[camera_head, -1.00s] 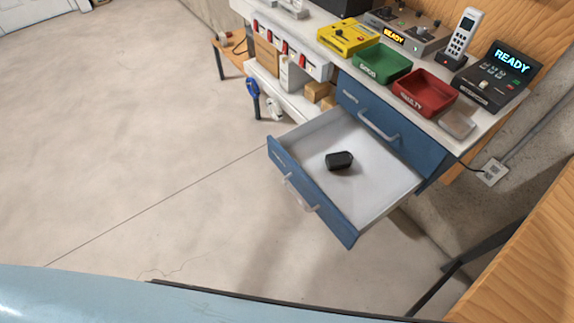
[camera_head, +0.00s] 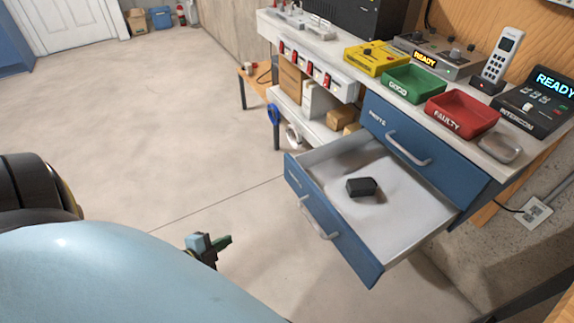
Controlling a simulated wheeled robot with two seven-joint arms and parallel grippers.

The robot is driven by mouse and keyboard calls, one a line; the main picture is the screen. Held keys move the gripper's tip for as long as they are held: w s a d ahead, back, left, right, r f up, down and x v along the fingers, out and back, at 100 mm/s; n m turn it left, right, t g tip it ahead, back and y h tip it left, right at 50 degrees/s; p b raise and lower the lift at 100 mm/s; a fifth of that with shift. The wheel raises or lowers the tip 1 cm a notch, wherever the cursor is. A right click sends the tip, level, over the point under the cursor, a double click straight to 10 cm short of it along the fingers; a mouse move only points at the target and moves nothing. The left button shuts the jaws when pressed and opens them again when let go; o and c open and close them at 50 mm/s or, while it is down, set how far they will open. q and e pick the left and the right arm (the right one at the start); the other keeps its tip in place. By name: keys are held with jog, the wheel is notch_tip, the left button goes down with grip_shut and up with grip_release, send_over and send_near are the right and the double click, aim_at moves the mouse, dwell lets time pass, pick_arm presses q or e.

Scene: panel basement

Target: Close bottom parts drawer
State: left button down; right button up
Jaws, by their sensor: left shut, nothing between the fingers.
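The bottom parts drawer (camera_head: 340,243) is pulled well out of the workbench, with its blue front and grey handle (camera_head: 318,218) facing lower left. A small black block (camera_head: 361,187) lies inside on the white bottom. The upper parts drawer (camera_head: 440,165) is shut above it. My left gripper (camera_head: 226,242) is shut and empty, out over the floor to the left of the open drawer, apart from its front. Much of the left arm is hidden behind my light blue body. My right gripper is not in view.
The bench top (camera_head: 490,145) holds a yellow box (camera_head: 375,62), a green GOOD tray (camera_head: 412,85), a red FAULTY tray (camera_head: 460,114), a handset (camera_head: 500,58) and an intercom (camera_head: 538,103). Shelves with boxes stand left of the drawers. The floor before the drawer is clear.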

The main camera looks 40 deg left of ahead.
pick_arm(q)
jog(key=w+r+m+t+h+b, duration=0.35)
jog(key=r+m, duration=0.25)
jog(key=r, duration=0.3)
jog(key=m+h, duration=0.3)
jog(key=m, duration=0.1)
send_near(295, 180)
jog(key=b+x, duration=0.1)
jog(key=x, duration=0.1)
jog(key=b+x, duration=0.2)
jog(key=x, duration=0.1)
jog(key=shift+w+f, duration=0.2)
jog(key=shift+w, duration=0.05)
jog(key=shift+w+d, duration=0.3)
jog(key=shift+w, duration=0.3)
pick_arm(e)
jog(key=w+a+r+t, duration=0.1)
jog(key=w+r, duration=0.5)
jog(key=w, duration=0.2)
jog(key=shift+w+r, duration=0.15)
pick_arm(q)
jog(key=shift+w, duration=0.1)
